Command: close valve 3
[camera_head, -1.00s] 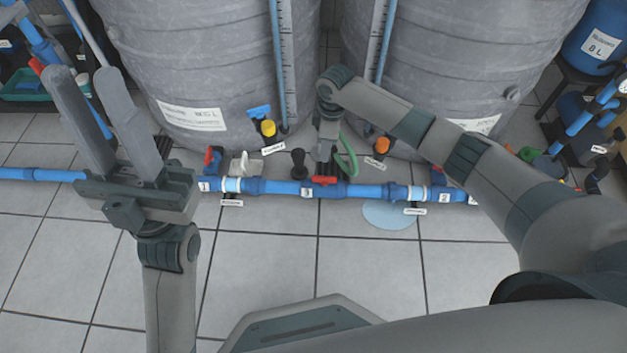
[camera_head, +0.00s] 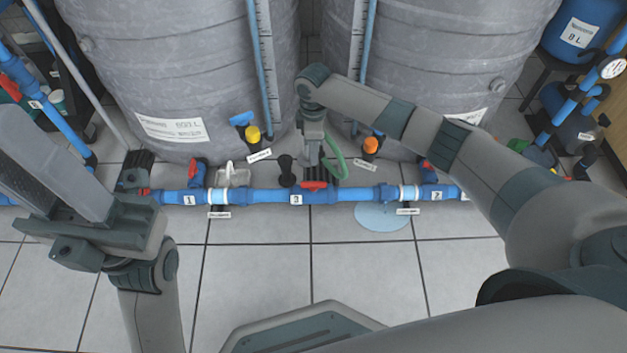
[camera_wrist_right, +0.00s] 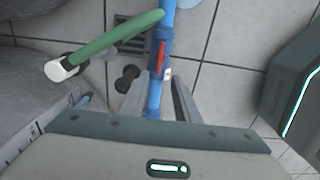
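Valve 3 is on the blue floor pipe, and its red handle (camera_head: 314,186) lies along the pipe, right of the label "3" (camera_head: 296,198). The red handle also shows in the right wrist view (camera_wrist_right: 160,50). My right gripper (camera_head: 313,168) points down just behind the handle. In the right wrist view its fingers (camera_wrist_right: 160,95) stand apart with the blue pipe seen between them, and the handle is beyond their tips. I cannot tell whether they touch it. My left gripper (camera_head: 35,165) is at the left edge, partly cut off, its fingers apparently apart and empty.
Valve 1 (camera_head: 198,172) and valve 2 (camera_head: 428,172) sit left and right on the same pipe (camera_head: 250,196). Two large grey tanks (camera_head: 185,70) stand behind. A green hose (camera_head: 336,155) curves beside my right gripper. A puddle (camera_head: 382,216) lies on the open tiled floor in front.

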